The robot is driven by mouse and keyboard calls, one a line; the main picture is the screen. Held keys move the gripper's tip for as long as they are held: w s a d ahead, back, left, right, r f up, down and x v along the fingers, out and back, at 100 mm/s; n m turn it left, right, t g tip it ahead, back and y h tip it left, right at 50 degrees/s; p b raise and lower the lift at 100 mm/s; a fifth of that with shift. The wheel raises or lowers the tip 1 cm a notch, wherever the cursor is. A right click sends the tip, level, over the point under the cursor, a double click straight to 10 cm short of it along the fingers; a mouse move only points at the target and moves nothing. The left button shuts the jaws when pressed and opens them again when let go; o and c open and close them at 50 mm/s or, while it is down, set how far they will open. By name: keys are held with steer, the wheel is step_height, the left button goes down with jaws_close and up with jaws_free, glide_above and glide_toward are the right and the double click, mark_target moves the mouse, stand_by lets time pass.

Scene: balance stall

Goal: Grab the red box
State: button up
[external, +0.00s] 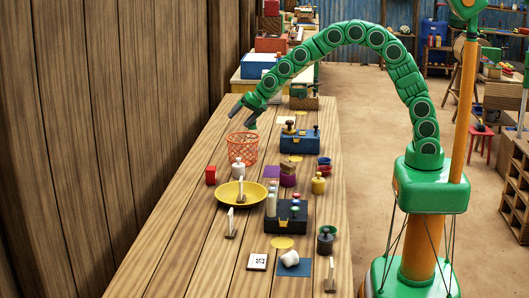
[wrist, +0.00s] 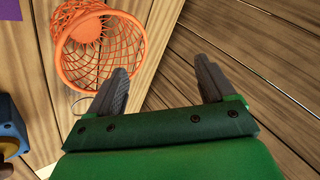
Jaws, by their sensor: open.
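My gripper (external: 243,115) is at the end of the green arm, above the table and behind the basket. In the wrist view my gripper (wrist: 160,80) has its two dark fingers spread, with only wooden planks and part of the basket beyond them. The red box does not show in the wrist view.
The orange basket (external: 243,148) stands just right of the box; it also shows in the wrist view (wrist: 97,48). A yellow dish (external: 222,196) with a white piece lies in front. A white jar (external: 238,169) is close by. Blue balance case (external: 296,142) stands right. A plank wall (external: 100,120) runs along the left.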

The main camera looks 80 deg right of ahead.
steer(key=s+a+r+n+t, duration=0.1)
steer(key=a+r+n+t, duration=0.2)
steer(key=a+n, duration=0.4)
steer(key=a+r+n+t, duration=0.25)
steer(key=a+n, duration=0.35)
steer(key=a, duration=0.3)
glide_toward(214, 168)
steer(key=shift+m+y, duration=0.3)
steer(key=x, duration=0.5)
steer(key=shift+w+d, duration=0.1)
steer(key=shift+w, duration=0.2)
steer(key=shift+d+x, duration=0.15)
steer(key=shift+x, duration=0.75)
steer(key=shift+d+x, duration=0.15)
steer(key=shift+x, duration=1.9)
steer(key=shift+f, duration=0.1)
steer(key=c, duration=1.1)
